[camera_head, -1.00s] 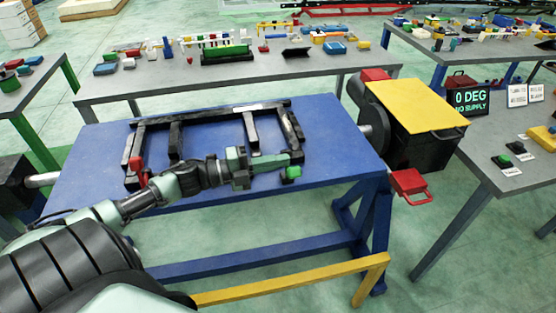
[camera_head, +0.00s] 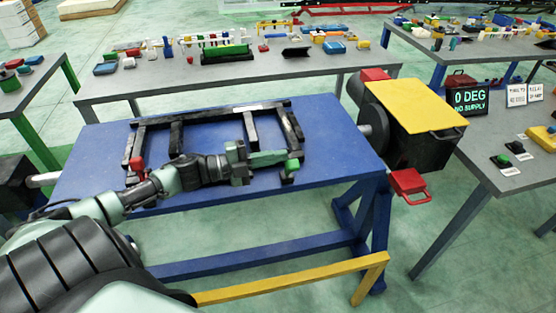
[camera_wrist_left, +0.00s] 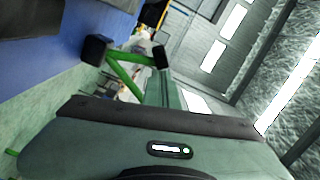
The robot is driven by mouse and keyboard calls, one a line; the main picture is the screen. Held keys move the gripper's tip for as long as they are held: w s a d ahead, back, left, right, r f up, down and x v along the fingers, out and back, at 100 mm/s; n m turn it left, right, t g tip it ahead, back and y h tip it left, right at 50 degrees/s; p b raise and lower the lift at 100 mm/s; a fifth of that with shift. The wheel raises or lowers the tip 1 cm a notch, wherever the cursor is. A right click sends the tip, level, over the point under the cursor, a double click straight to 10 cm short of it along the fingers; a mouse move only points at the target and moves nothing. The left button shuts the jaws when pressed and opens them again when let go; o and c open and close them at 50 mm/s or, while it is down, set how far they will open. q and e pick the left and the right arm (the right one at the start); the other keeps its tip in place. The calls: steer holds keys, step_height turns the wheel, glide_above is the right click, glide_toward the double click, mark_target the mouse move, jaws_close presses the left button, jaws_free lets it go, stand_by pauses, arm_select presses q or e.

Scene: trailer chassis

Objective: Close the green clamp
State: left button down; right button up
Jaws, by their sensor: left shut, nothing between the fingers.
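The green clamp (camera_head: 292,164) is at the front right corner of the black frame (camera_head: 217,110) on the blue table. Its green part stands above a small dark base. My left gripper (camera_head: 286,157) is shut and empty, its fingertips right at the clamp's green part, apparently touching it. The fingers hide some of the clamp. In the left wrist view, my teal finger (camera_wrist_left: 170,92) ends near bright green bars (camera_wrist_left: 122,76) with a dark block; I cannot tell whether these are the clamp. My right gripper is not in view.
A red clamp (camera_head: 137,165) is on the frame's left side. The blue table (camera_head: 335,150) is bare right of the frame. A black box with a yellow top (camera_head: 410,103) stands at its right end, a red handle (camera_head: 408,182) below. Grey tables with parts stand behind.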

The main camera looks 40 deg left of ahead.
arm_select(q)
steer(key=shift+w+a+n, duration=0.45)
steer(key=shift+a+n, duration=0.1)
steer(key=shift+n, duration=0.35)
steer(key=shift+w+a+f+n, duration=0.2)
steer(key=shift+n, duration=0.1)
steer(key=shift+w+a+f+b, duration=0.55)
steer(key=shift+w+a+b, duration=0.3)
steer(key=shift+b, duration=0.45)
steer(key=shift+w+a+f+b, duration=0.2)
steer(key=shift+a+f+b, duration=0.05)
steer(key=shift+a+b, duration=0.15)
step_height(320, 180, up, 20)
steer(key=shift+p, duration=0.4)
steer(key=shift+f, duration=0.15)
